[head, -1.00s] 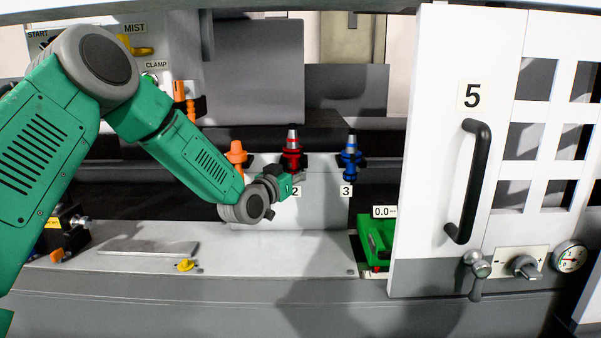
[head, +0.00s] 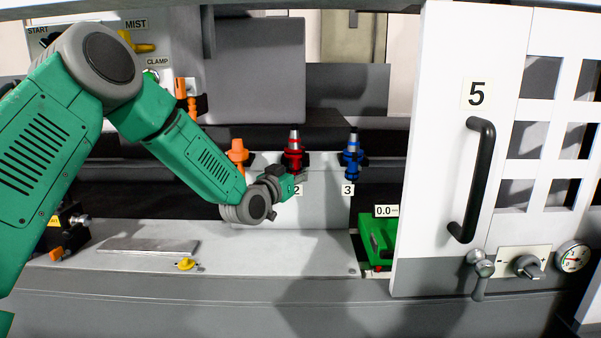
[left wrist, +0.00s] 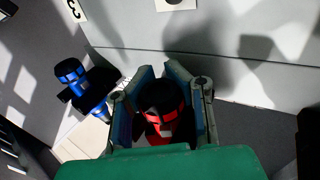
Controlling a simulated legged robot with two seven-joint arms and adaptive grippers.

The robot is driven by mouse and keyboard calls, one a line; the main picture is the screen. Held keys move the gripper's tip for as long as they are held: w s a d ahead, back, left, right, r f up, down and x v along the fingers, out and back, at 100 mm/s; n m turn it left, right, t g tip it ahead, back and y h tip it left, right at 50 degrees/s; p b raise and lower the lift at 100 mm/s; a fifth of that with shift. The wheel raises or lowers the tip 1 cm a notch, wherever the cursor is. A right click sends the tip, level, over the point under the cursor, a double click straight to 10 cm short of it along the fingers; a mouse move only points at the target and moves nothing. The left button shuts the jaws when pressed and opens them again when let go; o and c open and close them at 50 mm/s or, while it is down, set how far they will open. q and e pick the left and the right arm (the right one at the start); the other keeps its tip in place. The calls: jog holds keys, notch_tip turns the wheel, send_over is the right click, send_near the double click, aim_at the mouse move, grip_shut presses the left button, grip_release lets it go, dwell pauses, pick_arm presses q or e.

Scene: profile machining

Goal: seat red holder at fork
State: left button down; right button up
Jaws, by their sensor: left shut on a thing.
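The red holder (head: 294,150) stands upright at the white rack panel, above the label 2, with its silver taper pointing up. Black fork material (head: 306,159) shows beside it; how fully the holder sits in the fork cannot be told. My left gripper (head: 293,184) is at the holder's lower end, just in front of the panel. In the left wrist view the red holder (left wrist: 165,125) is between the two fingers, which are shut on it. My right gripper is in neither view.
A blue holder (head: 352,157) stands at label 3 to the right and an orange one (head: 237,152) to the left. A white door (head: 450,90) with a black handle bounds the right. A green device (head: 375,236) and a grey bar (head: 148,246) lie on the ledge below.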

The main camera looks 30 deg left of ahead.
pick_arm(q)
jog(key=shift+a+f, duration=0.1)
jog(key=shift+f, duration=0.25)
jog(key=c, duration=1.6)
grip_release()
jog(key=shift+s, duration=0.1)
jog(key=shift+o, duration=0.8)
jog(key=shift+a, duration=0.1)
jog(key=shift+s, duration=0.1)
jog(key=s, duration=1.1)
jog(key=shift+s+f, duration=0.35)
jog(key=shift+f, duration=0.05)
